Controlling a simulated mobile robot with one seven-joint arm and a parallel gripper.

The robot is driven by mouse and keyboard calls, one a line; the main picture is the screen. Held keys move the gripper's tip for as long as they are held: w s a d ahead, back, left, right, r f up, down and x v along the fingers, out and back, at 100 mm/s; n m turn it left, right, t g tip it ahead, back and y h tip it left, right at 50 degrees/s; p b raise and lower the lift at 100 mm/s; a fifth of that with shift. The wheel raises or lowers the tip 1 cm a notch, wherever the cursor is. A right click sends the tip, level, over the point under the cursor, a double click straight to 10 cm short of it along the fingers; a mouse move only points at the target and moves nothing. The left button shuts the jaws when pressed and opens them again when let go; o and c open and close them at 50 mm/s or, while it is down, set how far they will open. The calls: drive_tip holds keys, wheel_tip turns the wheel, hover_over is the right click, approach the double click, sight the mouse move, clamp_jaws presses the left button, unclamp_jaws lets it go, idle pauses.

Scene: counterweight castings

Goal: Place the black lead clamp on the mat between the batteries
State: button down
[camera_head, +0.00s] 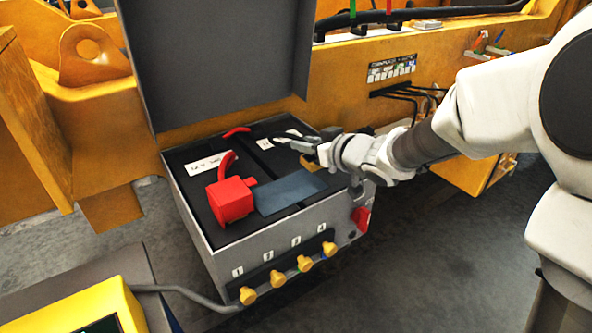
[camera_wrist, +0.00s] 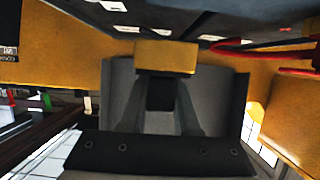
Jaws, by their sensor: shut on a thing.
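My gripper (camera_head: 312,144) is over the right side of the open grey battery box, shut on a small piece. In the wrist view a black block, the black lead clamp as far as I can tell (camera_wrist: 160,95), shows between the fingers, with an ochre block (camera_wrist: 167,57) across the tips. Its outline is mostly hidden in the head view. The blue-grey mat (camera_head: 290,191) lies on the front middle of the black batteries (camera_head: 188,179), apart from and below my gripper. A red clamp (camera_head: 231,200) with a red lead stands just left of the mat.
The box's grey lid (camera_head: 215,60) stands open behind the batteries. Yellow knobs (camera_head: 305,263) line the front wall, and a red part (camera_head: 361,218) is on the right wall. A yellow machine frame (camera_head: 440,60) runs behind. A yellow device (camera_head: 85,305) is at lower left.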

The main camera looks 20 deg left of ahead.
drive_tip(key=shift+s+a+f, duration=0.1)
drive_tip(key=shift+a+f, duration=0.2)
drive_tip(key=shift+a, duration=0.2)
drive_tip(key=shift+s+a+f, duration=0.1)
drive_tip(key=shift+a+f, duration=0.15)
drive_tip(key=shift+a, duration=0.2)
drive_tip(key=shift+a+f, duration=0.1)
drive_tip(key=shift+f, duration=0.1)
drive_tip(key=shift+f+b, duration=0.65)
drive_tip(key=shift+f, duration=1.15)
drive_tip(key=shift+f, duration=0.1)
drive_tip(key=shift+f, duration=0.15)
drive_tip(key=c, duration=0.6)
unclamp_jaws()
drive_tip(key=shift+c, duration=0.2)
